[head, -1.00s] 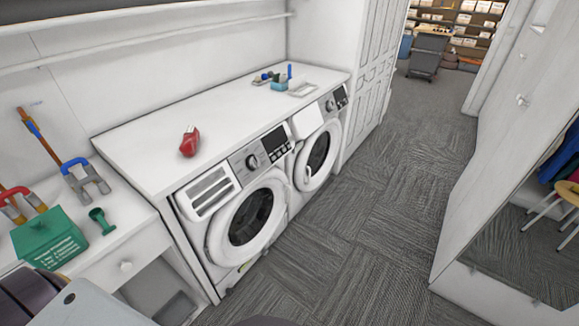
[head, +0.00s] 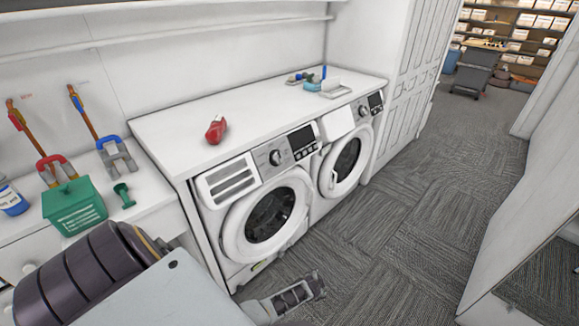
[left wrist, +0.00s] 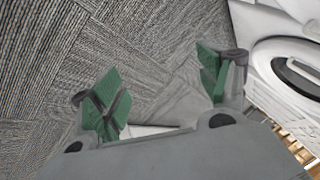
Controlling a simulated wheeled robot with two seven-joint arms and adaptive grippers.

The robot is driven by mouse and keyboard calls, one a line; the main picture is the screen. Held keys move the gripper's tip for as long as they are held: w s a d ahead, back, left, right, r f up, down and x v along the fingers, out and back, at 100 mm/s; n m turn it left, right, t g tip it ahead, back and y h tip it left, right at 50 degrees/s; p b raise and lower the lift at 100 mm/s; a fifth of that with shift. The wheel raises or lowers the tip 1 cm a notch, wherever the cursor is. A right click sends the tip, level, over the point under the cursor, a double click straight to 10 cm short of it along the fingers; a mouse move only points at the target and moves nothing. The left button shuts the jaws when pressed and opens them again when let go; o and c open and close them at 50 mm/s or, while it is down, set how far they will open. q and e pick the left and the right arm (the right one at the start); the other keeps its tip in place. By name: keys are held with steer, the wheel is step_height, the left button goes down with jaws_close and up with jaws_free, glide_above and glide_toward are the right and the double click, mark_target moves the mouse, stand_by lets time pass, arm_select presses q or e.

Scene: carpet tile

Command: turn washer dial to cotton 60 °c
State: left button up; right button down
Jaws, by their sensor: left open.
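The near white front-loading washer (head: 255,215) stands under the white counter, with its round dial (head: 275,157) on the top panel between the drawer and the dark display. The dial's label text is too small to read. A second machine (head: 345,165) with its own dial (head: 362,110) stands to its right. My left gripper (left wrist: 163,88) is open and empty, its green-padded fingers spread over the carpet, with a white machine's round door at the right of the left wrist view. In the head view my left arm reaches in low, below and apart from the dial. My right gripper is out of view.
A red object (head: 216,130) lies on the counter (head: 170,125) above the near washer. A green box (head: 75,207) and clamp-like tools (head: 117,155) sit on the lower left surface. Carpet (head: 420,200) is clear to the right; a white panel (head: 530,210) bounds it.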

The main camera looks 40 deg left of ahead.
arm_select(q)
steer(key=w+a+r+m+t+y+b, duration=0.1)
steer(key=w+a+r+m+y+b, duration=0.2)
steer(key=w+r, duration=0.7)
steer(key=w+a+r+m+t+y+b, duration=0.1)
steer(key=w+a+r+m+y, duration=0.25)
steer(key=w+a+r, duration=0.45)
steer(key=s+a+r+m+g+y, duration=0.1)
steer(key=a+r+m+g+y, duration=0.1)
steer(key=r, duration=0.6)
steer(key=s+a+r+m+g+y, duration=0.2)
steer(key=a+r+m+y, duration=0.1)
steer(key=r, duration=0.6)
steer(key=s+a+r+m+g+y+b, duration=0.1)
steer(key=a+r+m+g+y, duration=0.1)
steer(key=r+y, duration=0.3)
steer(key=shift+s+a+r+m, duration=0.35)
steer(key=shift+a+r+m, duration=0.15)
steer(key=shift+r, duration=1.6)
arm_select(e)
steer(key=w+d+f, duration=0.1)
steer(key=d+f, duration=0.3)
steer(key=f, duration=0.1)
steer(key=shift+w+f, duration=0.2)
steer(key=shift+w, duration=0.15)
arm_select(q)
steer(key=shift+a, duration=0.1)
